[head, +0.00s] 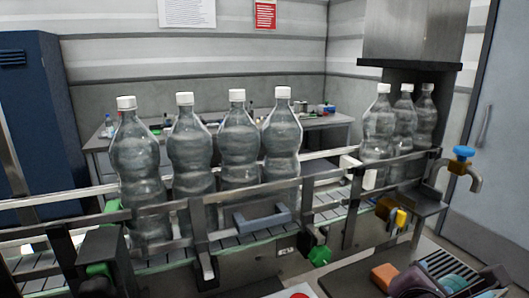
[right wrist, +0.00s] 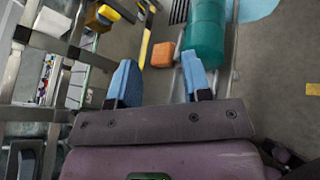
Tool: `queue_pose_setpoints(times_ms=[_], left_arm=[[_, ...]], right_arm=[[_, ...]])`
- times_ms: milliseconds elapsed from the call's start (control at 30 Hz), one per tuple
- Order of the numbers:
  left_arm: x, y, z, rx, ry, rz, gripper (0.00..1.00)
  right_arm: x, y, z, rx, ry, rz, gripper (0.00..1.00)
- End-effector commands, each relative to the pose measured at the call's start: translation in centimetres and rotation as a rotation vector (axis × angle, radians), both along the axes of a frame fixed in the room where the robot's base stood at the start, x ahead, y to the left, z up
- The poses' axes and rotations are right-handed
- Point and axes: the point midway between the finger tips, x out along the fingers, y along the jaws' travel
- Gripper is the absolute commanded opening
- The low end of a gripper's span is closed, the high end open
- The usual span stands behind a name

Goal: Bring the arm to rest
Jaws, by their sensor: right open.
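My right gripper (right wrist: 158,64) shows in the right wrist view with its two blue fingers spread apart. It is open, with nothing between the fingertips. Beyond the fingers are an orange block (right wrist: 162,54) and a teal cylinder (right wrist: 205,35), both apart from the fingers as far as I can tell. In the head view, the lower right corner is crowded with dark and teal parts, and I cannot make out the fingertips there. My left gripper is not in view.
Several clear bottles (head: 238,150) with white caps stand upright on the conveyor behind metal rails. Three more bottles (head: 379,130) stand at the right under a grey metal housing (head: 415,30). A blue tap handle (head: 464,152) sticks out at the right. Grey floor shows in the wrist view's right.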

Motion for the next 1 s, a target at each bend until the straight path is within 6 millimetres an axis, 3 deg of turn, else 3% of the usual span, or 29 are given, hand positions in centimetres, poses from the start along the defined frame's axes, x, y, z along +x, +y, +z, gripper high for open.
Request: queue_pose_setpoints(times_ms=[33,200,500,700,1000], left_arm=[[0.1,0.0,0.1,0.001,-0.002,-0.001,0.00],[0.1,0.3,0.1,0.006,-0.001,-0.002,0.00],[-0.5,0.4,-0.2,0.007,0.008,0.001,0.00],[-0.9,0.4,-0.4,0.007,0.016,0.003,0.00],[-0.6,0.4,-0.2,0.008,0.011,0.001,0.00]], right_arm=[[-0.6,-0.2,-1.8,0.093,-0.002,-0.021,0.44],[-2.7,-0.6,-6.8,0.422,-0.042,-0.134,0.44],[-8.2,-0.9,-14.6,0.972,-0.125,-0.489,0.44],[-12.6,-0.7,-18.7,1.283,-0.205,-0.823,0.44],[-18.3,-0.4,-22.3,1.564,-0.343,-1.296,0.44]])
